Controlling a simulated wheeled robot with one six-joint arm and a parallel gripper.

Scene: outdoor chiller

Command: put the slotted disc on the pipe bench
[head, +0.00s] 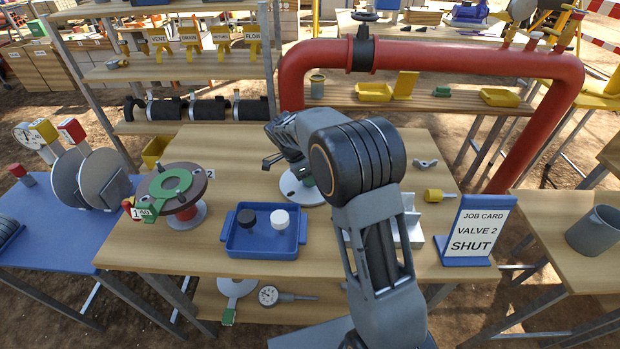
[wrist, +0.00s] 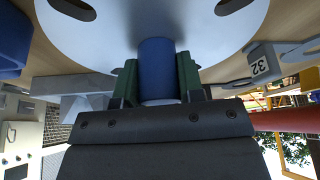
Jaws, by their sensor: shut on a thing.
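The slotted disc (head: 296,190) is pale silver-grey and lies flat at or just above the middle wooden table, partly hidden by my arm. In the wrist view the disc (wrist: 220,45) shows two dark slots and a blue upright handle (wrist: 157,60). My gripper (wrist: 157,78) has its green fingers on both sides of that handle and is shut on it. In the head view my gripper (head: 306,178) is mostly hidden behind my arm. A wooden bench (head: 435,99) stands behind under the red pipe; I cannot tell for sure that it is the pipe bench.
A red pipe (head: 450,65) arches behind. The table's back left is clear.

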